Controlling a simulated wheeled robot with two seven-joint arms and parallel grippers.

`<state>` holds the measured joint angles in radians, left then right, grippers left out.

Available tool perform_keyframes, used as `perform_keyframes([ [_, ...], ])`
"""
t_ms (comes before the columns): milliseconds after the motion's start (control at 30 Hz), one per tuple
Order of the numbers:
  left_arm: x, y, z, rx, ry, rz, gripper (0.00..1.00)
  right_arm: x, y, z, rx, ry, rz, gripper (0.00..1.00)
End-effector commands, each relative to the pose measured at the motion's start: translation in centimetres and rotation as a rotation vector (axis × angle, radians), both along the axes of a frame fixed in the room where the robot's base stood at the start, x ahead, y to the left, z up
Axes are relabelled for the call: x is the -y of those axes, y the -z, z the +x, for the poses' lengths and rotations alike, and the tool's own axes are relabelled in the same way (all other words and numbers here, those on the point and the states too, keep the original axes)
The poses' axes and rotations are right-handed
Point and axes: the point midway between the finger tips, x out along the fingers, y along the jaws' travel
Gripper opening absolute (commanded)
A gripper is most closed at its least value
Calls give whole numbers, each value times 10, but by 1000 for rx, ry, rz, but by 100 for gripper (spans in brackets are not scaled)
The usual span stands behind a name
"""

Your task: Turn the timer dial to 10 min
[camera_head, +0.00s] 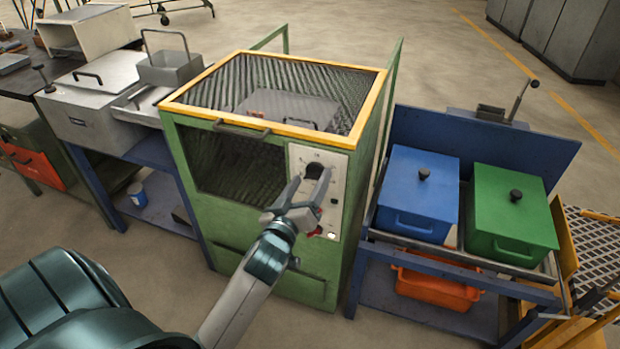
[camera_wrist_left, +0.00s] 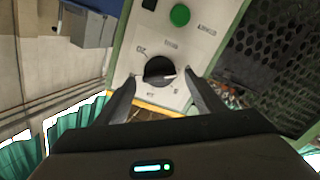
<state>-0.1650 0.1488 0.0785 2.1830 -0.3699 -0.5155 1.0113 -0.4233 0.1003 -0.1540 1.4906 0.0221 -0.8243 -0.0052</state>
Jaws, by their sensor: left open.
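The timer dial (camera_wrist_left: 160,71) is a round black knob with a pale pointer on a light control panel (camera_wrist_left: 185,40). In the head view the dial (camera_head: 314,170) shows at the top of the panel on the furnace's front right. My left gripper (camera_head: 311,184) is open in front of the panel. In the left wrist view its two fingers (camera_wrist_left: 160,90) stand on either side of the dial, apart from it as far as I can tell. The marks around the dial are too small to read surely. My right gripper is not in view.
The green furnace (camera_head: 230,222) has a yellow-framed mesh top. A green button (camera_wrist_left: 180,15) sits near the dial on the panel. Blue (camera_head: 418,190) and green (camera_head: 510,215) lidded boxes stand on a bench at right.

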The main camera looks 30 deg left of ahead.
Motion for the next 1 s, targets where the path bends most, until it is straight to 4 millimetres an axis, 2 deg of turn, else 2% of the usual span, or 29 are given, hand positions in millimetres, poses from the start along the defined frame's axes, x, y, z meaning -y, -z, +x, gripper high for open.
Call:
perform_keyframes([
  [133, -2, 0, 8, 0, 0, 1, 62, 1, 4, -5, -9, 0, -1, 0],
  [433, -3, 0, 9, -1, -1, 1, 62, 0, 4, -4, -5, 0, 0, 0],
  [467, -3, 0, 9, -1, -1, 1, 60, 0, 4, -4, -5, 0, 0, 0],
  [600, -3, 0, 9, 0, -1, 0, 27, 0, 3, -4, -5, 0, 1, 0],
  [633, -3, 0, 9, 0, -1, 0, 21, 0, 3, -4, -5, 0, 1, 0],
  [1000, -3, -1, 9, -8, -1, 27, 21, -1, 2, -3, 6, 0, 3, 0],
])
